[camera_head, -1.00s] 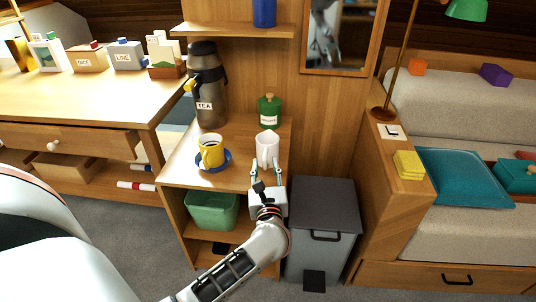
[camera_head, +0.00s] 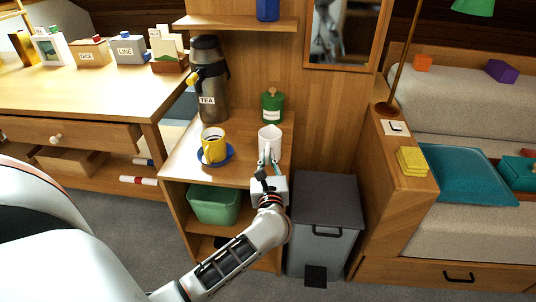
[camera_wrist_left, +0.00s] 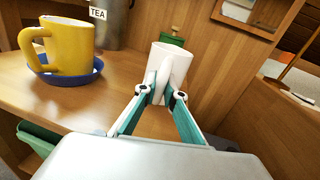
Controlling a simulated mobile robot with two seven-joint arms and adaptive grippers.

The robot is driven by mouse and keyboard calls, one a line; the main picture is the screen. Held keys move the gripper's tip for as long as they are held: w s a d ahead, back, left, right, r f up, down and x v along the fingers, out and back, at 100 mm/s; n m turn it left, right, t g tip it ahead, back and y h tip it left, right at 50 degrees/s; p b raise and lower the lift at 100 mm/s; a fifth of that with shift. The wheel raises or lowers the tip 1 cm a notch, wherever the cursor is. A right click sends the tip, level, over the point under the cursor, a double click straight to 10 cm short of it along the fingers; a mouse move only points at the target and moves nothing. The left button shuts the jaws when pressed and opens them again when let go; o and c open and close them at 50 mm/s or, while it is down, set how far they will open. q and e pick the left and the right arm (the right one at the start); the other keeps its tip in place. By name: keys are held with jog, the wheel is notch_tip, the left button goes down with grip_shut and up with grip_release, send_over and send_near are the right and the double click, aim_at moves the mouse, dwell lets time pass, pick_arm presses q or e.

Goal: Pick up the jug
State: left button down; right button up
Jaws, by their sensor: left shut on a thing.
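The jug is a small white vessel (camera_head: 269,138) at the right front of the wooden shelf top in the head view. In the left wrist view the white jug (camera_wrist_left: 172,66) stands upright, with its handle facing me. My left gripper (camera_head: 268,165) reaches it from the front. In the wrist view the teal fingers of my left gripper (camera_wrist_left: 160,96) are closed on the jug's handle. I cannot tell whether the jug's base still touches the shelf. My right gripper is not in view.
A yellow mug (camera_head: 213,146) on a blue saucer (camera_head: 229,158) stands left of the jug. A tea flask (camera_head: 208,80) and a green canister (camera_head: 272,106) stand behind. A grey bin (camera_head: 325,215) is at the right below, and a green tub (camera_head: 214,205) sits on the lower shelf.

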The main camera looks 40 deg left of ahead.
aim_at(268, 148)
pick_arm(q)
notch_tip(268, 148, up, 6)
jog(key=shift+w+p, duration=0.15)
jog(key=shift+p, duration=0.7)
notch_tip(268, 148, up, 14)
jog(key=p, duration=0.4)
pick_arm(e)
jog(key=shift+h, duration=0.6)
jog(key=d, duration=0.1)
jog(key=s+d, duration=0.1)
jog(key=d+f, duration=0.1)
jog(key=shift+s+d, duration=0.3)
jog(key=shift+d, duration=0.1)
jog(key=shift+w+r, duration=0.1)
